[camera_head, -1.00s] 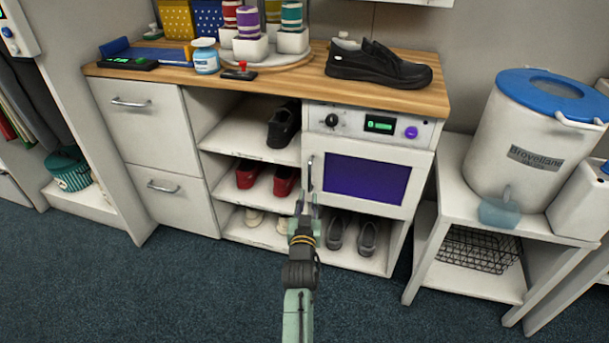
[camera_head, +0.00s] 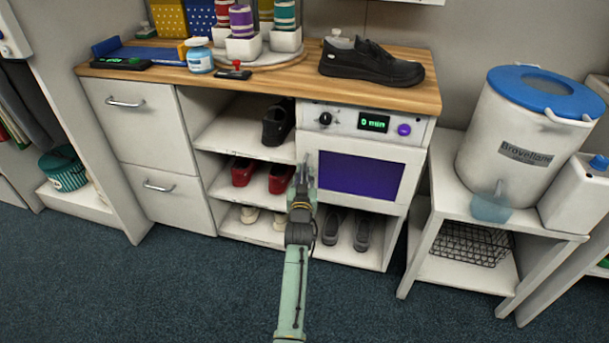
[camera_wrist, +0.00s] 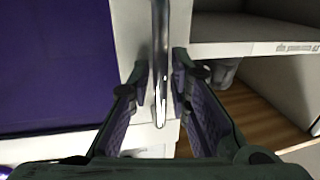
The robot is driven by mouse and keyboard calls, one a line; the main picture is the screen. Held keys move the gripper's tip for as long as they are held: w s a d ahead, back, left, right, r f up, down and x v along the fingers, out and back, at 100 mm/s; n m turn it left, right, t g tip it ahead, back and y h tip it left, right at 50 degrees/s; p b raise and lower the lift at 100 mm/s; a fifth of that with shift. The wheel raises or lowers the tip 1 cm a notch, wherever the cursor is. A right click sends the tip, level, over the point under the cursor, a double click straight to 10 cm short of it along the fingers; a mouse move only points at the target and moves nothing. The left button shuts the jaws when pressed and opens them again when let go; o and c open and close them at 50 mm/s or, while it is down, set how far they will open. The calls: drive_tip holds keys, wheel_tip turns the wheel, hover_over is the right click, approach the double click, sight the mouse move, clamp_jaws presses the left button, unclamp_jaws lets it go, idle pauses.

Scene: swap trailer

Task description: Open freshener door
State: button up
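The freshener is the white unit under the wooden counter, with a knob, a green "0 min" display (camera_head: 374,122) and a purple button on its panel. Its door (camera_head: 360,175) has a dark purple window and looks closed. The door's metal handle (camera_wrist: 160,60) is a vertical bar at the door's left edge. My gripper (camera_head: 303,170) is at that handle and hides most of it in the head view. In the wrist view my gripper (camera_wrist: 162,85) is open, with one finger on each side of the bar and gaps visible.
Shelves with black, red and grey shoes (camera_head: 362,232) lie left of and below the door. A black shoe (camera_head: 370,65) stands on the counter (camera_head: 290,85). A side table (camera_head: 455,195) with a white bucket (camera_head: 520,140) stands to the right. Carpet in front is clear.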

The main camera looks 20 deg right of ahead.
clamp_jaws()
drive_tip(key=shift+s, duration=0.1)
idle(0.6)
